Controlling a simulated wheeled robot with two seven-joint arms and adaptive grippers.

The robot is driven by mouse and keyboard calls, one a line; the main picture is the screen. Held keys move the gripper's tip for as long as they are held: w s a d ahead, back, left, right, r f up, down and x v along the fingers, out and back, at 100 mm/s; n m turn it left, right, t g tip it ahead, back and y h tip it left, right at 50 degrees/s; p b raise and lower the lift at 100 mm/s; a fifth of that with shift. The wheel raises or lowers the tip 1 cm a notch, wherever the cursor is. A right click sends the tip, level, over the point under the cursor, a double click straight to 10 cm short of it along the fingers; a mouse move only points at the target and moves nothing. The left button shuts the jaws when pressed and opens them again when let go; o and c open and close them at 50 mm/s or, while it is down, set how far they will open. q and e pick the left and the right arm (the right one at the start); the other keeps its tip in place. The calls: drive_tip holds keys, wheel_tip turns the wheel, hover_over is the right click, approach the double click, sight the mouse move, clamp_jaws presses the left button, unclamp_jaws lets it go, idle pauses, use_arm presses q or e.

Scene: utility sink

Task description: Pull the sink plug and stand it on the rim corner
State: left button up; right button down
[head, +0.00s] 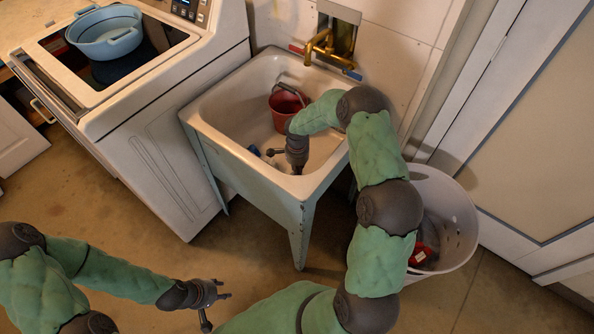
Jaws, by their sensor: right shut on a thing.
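The white utility sink (235,107) stands in the middle of the head view, its front rim corners facing me. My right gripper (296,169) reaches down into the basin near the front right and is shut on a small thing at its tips. That thing fits the sink plug, but the gripper hides it, and I cannot tell whether it is clear of the drain. The front right rim corner shows nothing standing on it. My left gripper (217,308) is open and empty, low over the floor in front of the sink.
A red bucket (284,108) stands at the back of the basin, and a small blue item (254,151) lies left of my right gripper. Brass taps (322,48) are above. A washer with a blue basin (106,37) is left; a white laundry basket (455,215) is right.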

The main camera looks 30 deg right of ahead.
wheel_tip(320, 180, up, 9)
drive_tip(key=p, duration=0.3)
drive_tip(key=shift+f, duration=0.2)
drive_tip(key=shift+r+p, duration=0.4)
drive_tip(key=shift+r, duration=0.35)
